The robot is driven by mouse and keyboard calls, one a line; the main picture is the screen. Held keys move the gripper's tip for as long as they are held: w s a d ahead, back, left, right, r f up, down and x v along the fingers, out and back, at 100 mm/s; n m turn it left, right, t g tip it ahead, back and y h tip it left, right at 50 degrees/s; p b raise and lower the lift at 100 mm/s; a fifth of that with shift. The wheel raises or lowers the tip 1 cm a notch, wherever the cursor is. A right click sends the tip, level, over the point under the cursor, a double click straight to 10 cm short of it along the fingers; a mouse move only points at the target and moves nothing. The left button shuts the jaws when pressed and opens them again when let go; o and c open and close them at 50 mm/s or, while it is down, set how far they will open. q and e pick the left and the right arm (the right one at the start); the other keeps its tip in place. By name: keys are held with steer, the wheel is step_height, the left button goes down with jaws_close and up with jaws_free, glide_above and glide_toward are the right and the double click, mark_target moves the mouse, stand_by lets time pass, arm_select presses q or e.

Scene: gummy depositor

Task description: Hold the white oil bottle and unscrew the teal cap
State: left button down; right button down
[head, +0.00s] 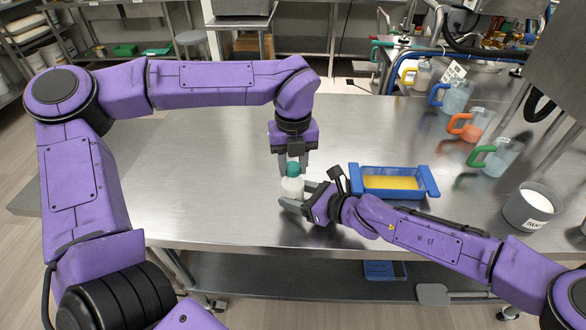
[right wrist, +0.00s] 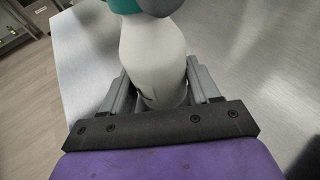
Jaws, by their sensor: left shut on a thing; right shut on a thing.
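The white oil bottle (head: 292,187) stands upright near the front edge of the steel table, and it fills the middle of the right wrist view (right wrist: 153,62). Its teal cap (head: 292,169) is on top; only part of the cap (right wrist: 124,5) shows at the top of the right wrist view. My right gripper (head: 291,202) is shut on the bottle's body from the right, with a finger on each side. My left gripper (head: 294,166) points down from above and is shut on the teal cap. Whether the cap has turned cannot be told.
A blue tray (head: 433,187) with yellow content sits right of the bottle. A grey bucket (head: 531,207) stands at the far right. Several jugs with coloured handles, including a green-handled jug (head: 497,158), line the table's right side. The steel table (head: 190,195) is clear left of the bottle.

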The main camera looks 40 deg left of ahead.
mark_target(293, 166)
arm_select(q)
steer(key=shift+n, duration=0.6)
steer(key=shift+r, duration=1)
steer(key=shift+r, duration=2.1)
steer(key=shift+r, duration=0.1)
step_height(293, 166, up, 5)
steer(key=shift+f, duration=0.1)
arm_select(e)
steer(key=c, duration=1)
jaws_free()
